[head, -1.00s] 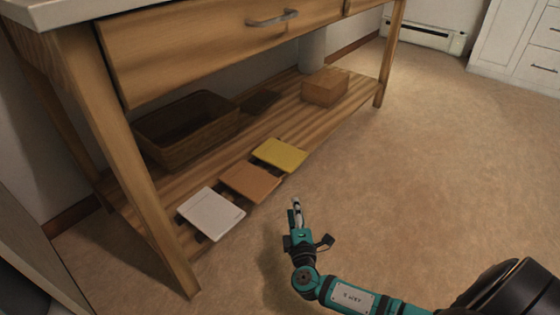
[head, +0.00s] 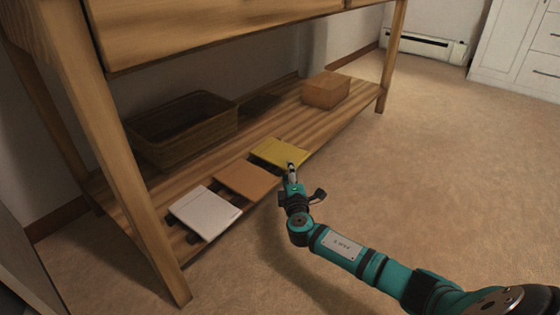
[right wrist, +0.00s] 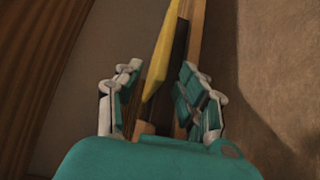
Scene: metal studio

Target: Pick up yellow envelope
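The yellow envelope (head: 277,151) lies on the low wooden shelf, at the far end of a row of three flat items, with its near edge at the shelf's front edge. My right gripper (head: 291,170) is at the envelope's front right corner in the head view. In the right wrist view, the right gripper (right wrist: 160,75) is open, and the envelope (right wrist: 162,55) shows edge-on between its fingers, with a dark strip beside it. I cannot tell whether a finger touches it. My left gripper is not in view.
A brown envelope (head: 246,179) and a white one (head: 204,212) lie nearer on the shelf (head: 330,118). A wicker basket (head: 180,130) and a wooden box (head: 326,90) stand behind. A drawer front (head: 220,25) hangs above. The carpet (head: 440,160) at right is clear.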

